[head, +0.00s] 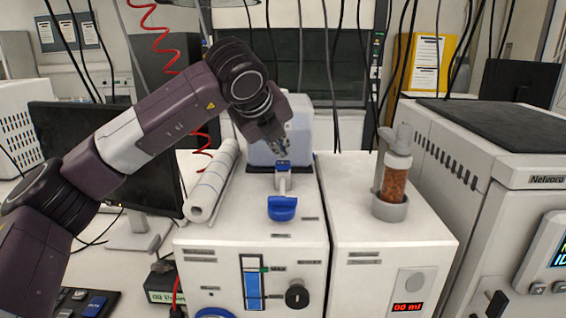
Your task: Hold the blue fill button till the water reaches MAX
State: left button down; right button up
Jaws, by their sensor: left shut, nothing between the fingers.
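A round blue button (214,313) shows at the bottom edge of the white reactor's front panel, partly cut off by the frame. Right of it is an upright level gauge (252,288) with blue water filling most of its height. My left gripper (281,144) is shut and empty, pointing down above the reactor's top, behind the blue-handled fitting (282,208). It is well above and apart from the blue button. My right gripper is not in view.
A black knob (297,295) sits right of the gauge. A rolled sheet (212,182) lies on the reactor's left side. A jar of brown pellets (396,178) stands on the right-hand unit, above a red display (407,308). A monitor (105,150) stands at left. Cables hang behind.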

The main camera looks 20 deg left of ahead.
aim_at(281, 164)
pick_arm(q)
jog(key=shift+r+p, duration=1.3)
jog(key=shift+r, duration=1.25)
jog(key=shift+f, duration=0.15)
